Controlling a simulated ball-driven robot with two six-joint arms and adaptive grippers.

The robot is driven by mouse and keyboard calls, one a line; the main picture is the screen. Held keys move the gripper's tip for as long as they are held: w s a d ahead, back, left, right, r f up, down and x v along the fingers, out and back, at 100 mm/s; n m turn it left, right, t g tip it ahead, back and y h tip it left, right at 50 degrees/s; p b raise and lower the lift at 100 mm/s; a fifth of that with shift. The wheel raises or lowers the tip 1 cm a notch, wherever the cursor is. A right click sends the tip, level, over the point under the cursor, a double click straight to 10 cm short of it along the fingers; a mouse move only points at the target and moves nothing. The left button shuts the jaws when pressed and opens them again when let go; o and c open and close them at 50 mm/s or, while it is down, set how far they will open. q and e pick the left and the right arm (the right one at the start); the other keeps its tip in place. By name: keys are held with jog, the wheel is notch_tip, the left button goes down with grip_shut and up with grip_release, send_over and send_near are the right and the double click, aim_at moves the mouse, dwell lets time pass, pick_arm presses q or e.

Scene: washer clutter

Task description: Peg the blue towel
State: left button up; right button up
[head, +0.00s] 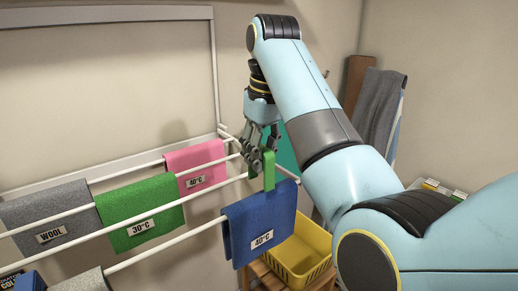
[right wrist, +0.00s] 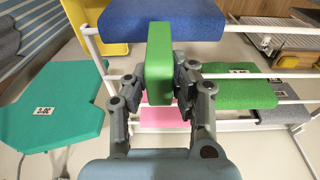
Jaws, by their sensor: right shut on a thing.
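The blue towel (head: 259,222) with a 40°C tag hangs over the front rail of the drying rack in the head view. It also shows at the top of the right wrist view (right wrist: 165,18). My right gripper (head: 262,158) is shut on a green peg (right wrist: 160,62). In the head view the green peg (head: 269,170) is upright and its lower end is at the towel's top edge. I cannot tell whether the peg touches the towel or the rail. My left gripper is not in view.
A green 30°C towel (head: 140,212), a pink towel (head: 195,168) and a grey wool towel (head: 48,218) hang on the rack. A yellow basket (head: 300,255) stands below the blue towel. A teal board (right wrist: 50,112) lies left in the wrist view.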

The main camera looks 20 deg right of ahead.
aim_at(261, 194)
jog(key=shift+s, duration=0.25)
jog(key=shift+w+f, duration=0.1)
jog(key=shift+f, duration=0.3)
notch_tip(261, 194, down, 2)
jog(key=shift+f, duration=0.8)
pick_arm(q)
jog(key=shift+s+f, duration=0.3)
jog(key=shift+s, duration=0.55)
pick_arm(e)
jog(key=shift+f, duration=1.4)
jog(key=o, duration=1)
jog(key=shift+c, duration=0.2)
